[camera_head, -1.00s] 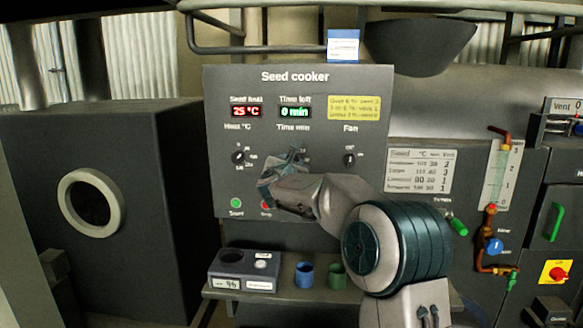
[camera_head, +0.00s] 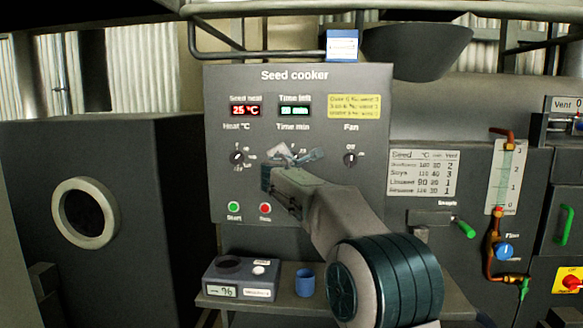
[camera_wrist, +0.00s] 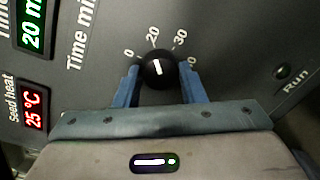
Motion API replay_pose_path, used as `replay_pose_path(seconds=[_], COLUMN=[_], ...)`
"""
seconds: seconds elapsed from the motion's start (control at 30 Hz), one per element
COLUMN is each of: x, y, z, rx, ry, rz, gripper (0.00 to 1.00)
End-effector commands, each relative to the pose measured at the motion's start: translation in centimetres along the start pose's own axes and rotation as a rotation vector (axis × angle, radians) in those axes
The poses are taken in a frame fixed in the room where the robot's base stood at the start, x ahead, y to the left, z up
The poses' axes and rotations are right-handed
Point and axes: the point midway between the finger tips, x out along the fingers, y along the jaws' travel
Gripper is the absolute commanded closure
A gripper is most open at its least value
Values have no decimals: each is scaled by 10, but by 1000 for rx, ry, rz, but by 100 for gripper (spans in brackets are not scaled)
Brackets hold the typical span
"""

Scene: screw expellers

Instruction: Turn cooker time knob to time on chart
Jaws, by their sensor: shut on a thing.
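The time knob (camera_wrist: 158,70) is black with a white mark. In the wrist view it sits between the two blue fingers of my gripper (camera_wrist: 160,80), which is shut on it. The mark points at about 20 on the dial. The time display (camera_wrist: 32,25) reads 20 min. In the head view my gripper (camera_head: 296,156) is at the Seed cooker panel (camera_head: 222,140) and mostly hides the knob. The chart (camera_head: 423,173) hangs right of the panel; its small print is partly blurred, with a Linseed row that seems to read 90, 20, 1.
The heat knob (camera_head: 238,157) is left of my gripper and the fan knob (camera_head: 350,159) is right. Green start (camera_head: 233,207) and red (camera_head: 265,209) buttons lie below. A scale (camera_head: 240,279) and blue cup (camera_head: 304,283) stand on the shelf. A yellow note (camera_head: 354,106) is above.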

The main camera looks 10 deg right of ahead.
Motion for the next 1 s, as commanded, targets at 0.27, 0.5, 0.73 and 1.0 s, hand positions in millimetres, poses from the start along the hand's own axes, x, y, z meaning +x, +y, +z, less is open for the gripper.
replay_pose_path(seconds=[0.27,0.5,0.73,1.0], x=[0,0,0,-1], y=[0,0,0,0], z=[0,0,0,0], rx=[44,47,46,46], ry=[3,4,3,3], rz=[-1,-1,-1,-1], gripper=[86,86,42,42])
